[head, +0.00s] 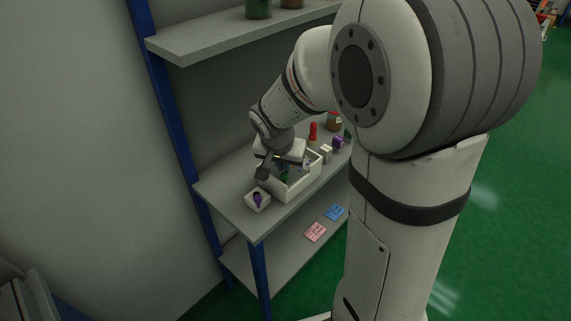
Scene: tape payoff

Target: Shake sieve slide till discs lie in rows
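My gripper (276,165) hangs over the left end of a white open box (304,185) on the middle shelf. One dark grey finger points down outside the box's left end. The other finger is mostly hidden by the gripper body and the box, so its opening is unclear. Small green (284,176) and bluish things show inside the box, too small to name. I cannot make out a sieve slide or discs for certain.
A small white tray (248,203) with a purple thing stands left of the box. A red thing (313,131), white blocks (326,153), a purple piece (338,142) and a jar (334,123) stand behind. Blue (334,212) and pink (315,232) cards lie below. A shelf (220,37) overhangs.

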